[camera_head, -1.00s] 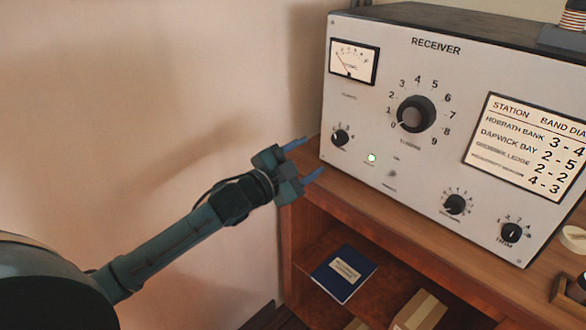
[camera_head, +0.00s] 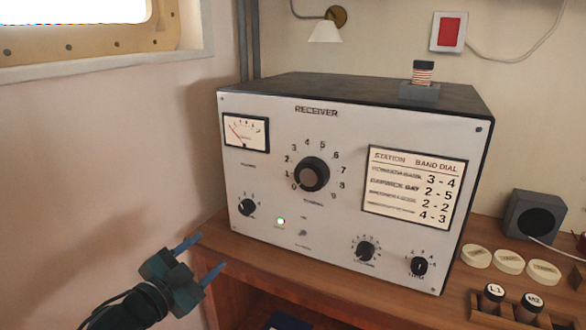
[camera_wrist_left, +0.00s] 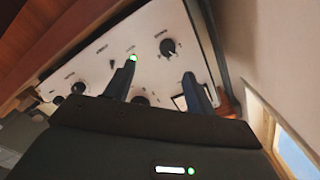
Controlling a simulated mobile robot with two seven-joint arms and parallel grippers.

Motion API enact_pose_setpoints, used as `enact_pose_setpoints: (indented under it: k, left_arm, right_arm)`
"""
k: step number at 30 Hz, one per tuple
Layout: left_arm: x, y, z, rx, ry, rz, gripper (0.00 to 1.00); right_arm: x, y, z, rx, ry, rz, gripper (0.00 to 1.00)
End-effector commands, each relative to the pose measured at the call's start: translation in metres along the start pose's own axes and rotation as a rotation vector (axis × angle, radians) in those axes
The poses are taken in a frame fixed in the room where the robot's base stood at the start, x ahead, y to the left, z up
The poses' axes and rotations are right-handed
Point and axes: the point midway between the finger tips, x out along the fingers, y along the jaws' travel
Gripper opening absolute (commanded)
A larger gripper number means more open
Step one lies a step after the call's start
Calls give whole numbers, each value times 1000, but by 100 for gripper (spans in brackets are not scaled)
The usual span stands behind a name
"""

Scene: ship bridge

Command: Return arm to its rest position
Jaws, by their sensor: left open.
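My left gripper (camera_head: 206,260) is at the lower left of the head view, with its two blue fingers apart and nothing between them. It is in front of the left edge of the wooden desk, to the left of and below the receiver's lower left corner, and looks apart from both. The white-fronted receiver (camera_head: 270,135) stands on the desk with its green lamp lit. In the left wrist view, the open fingers (camera_wrist_left: 160,82) point toward the receiver's panel (camera_wrist_left: 95,68). My right gripper is in neither view.
The desk (camera_head: 330,295) holds several round pale discs (camera_head: 509,262), a rack with labelled cylinders (camera_head: 493,296) and a dark speaker box (camera_head: 533,217) on the right. A striped coil (camera_head: 422,75) sits on the receiver. The wall (camera_head: 100,150) left of the gripper is bare.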

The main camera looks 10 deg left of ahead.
Motion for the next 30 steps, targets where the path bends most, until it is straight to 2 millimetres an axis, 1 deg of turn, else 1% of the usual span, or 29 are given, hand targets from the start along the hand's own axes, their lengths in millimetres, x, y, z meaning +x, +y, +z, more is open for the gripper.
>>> enact_pose_setpoints:
  k: [1,2,3,5,6,8,9,11,12,15,18,20,30]
  left_arm:
    - [-6,22,10,-55,-29,22,55]
    - [-11,36,16,-92,-50,36,55]
    - [-19,59,25,-151,-84,55,55]
    - [-35,95,38,-249,-145,84,55]
    - [-48,120,46,-318,-189,101,55]
    - [-70,156,56,-417,-259,123,55]
    - [-84,177,61,-479,-305,134,55]
    - [-106,206,66,-564,-372,147,55]
    - [-120,224,68,-615,-414,153,55]
    - [-148,254,71,-707,-498,161,55]
    - [-164,271,72,-759,-546,163,55]
    - [-168,275,72,-772,-560,163,55]
    - [-169,277,72,-774,-563,164,55]
  right_arm:
    - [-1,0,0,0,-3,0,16]
    - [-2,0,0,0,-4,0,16]
    - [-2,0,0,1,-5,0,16]
    - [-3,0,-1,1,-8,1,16]
    - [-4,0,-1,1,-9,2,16]
    - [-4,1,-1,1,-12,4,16]
    - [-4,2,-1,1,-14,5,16]
    - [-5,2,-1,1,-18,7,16]
    - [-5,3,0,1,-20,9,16]
    - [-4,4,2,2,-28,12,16]
    - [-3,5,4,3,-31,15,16]
    - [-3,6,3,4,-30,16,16]
    - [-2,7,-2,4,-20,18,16]
